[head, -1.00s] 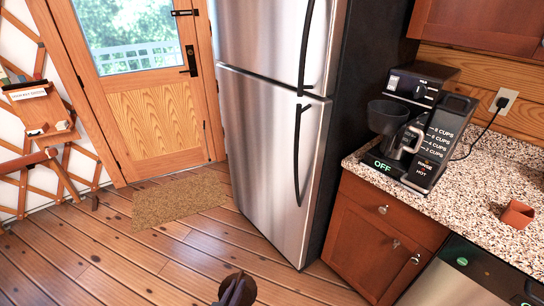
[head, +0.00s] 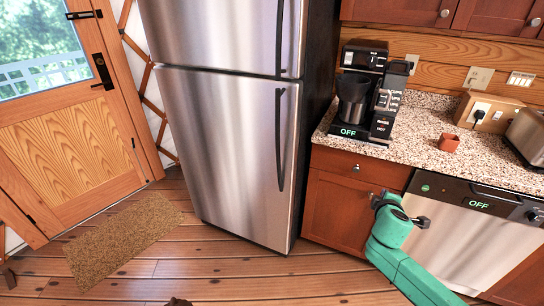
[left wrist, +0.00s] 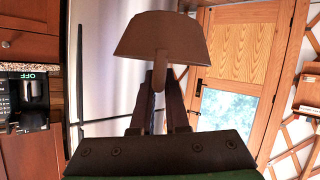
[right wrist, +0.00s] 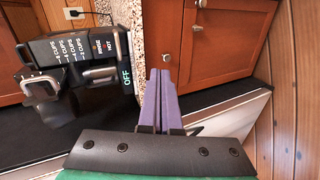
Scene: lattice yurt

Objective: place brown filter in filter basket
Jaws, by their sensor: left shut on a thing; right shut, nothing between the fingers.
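The brown filter (left wrist: 160,36), a flared piece with a curved tab, is held between the fingers of my left gripper (left wrist: 158,82), which is shut on it. A sliver of brown (head: 180,301) at the bottom edge of the head view looks like the same piece. The dark funnel-shaped filter basket (head: 353,88) sits at the front of the black coffee maker (head: 383,100) on the counter; its inside is hard to see. My right gripper (head: 405,210) is shut and empty, low in front of the cabinet and dishwasher. Its purple fingers (right wrist: 160,85) touch each other.
A speckled counter (head: 420,135) carries a small reddish cup (head: 449,142), an outlet box and a toaster (head: 530,135). The steel fridge (head: 230,150) stands left of the counter. A door mat (head: 125,240) lies on open wooden floor.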

